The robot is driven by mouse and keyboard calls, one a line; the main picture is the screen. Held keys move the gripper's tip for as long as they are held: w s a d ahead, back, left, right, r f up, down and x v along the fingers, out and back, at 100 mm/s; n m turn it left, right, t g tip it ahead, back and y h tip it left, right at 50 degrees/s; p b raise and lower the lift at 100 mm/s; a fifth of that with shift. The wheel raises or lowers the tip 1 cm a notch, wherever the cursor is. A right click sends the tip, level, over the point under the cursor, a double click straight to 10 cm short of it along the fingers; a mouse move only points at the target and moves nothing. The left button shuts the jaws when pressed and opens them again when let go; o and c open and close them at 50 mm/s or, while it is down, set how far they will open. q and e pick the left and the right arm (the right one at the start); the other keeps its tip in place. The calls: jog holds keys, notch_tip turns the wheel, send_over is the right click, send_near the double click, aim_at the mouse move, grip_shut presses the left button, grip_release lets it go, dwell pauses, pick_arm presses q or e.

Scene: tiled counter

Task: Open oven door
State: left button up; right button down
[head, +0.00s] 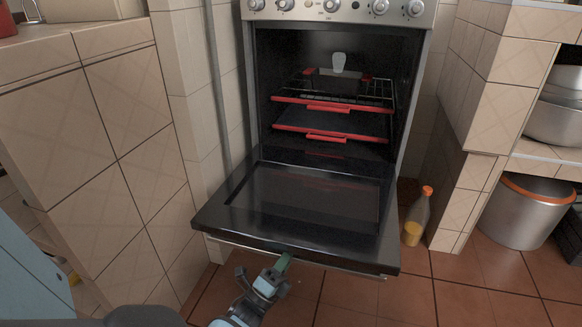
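The oven (340,28) stands in the middle, between tiled walls. Its dark glass door (300,205) is swung down and lies about level, with the inside open to view. The door handle (340,270) runs along the underside of the front edge. My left gripper (272,270) is at the front edge of the door, left of its middle, with its tip at or just below the edge. I cannot tell whether it touches the handle or how far its fingers are apart. My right gripper is not in view.
Red-edged racks (330,122) sit inside the oven. A bottle with an orange cap (416,218) stands on the floor right of the door. A metal pot (528,212) stands farther right. A tiled counter (90,120) is at left. Reddish floor tiles in front are clear.

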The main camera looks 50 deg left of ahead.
pick_arm(q)
jog(key=v, duration=0.7)
jog(key=shift+s+f+p, duration=0.25)
jog(key=shift+s+p, duration=0.1)
jog(key=shift+p, duration=0.1)
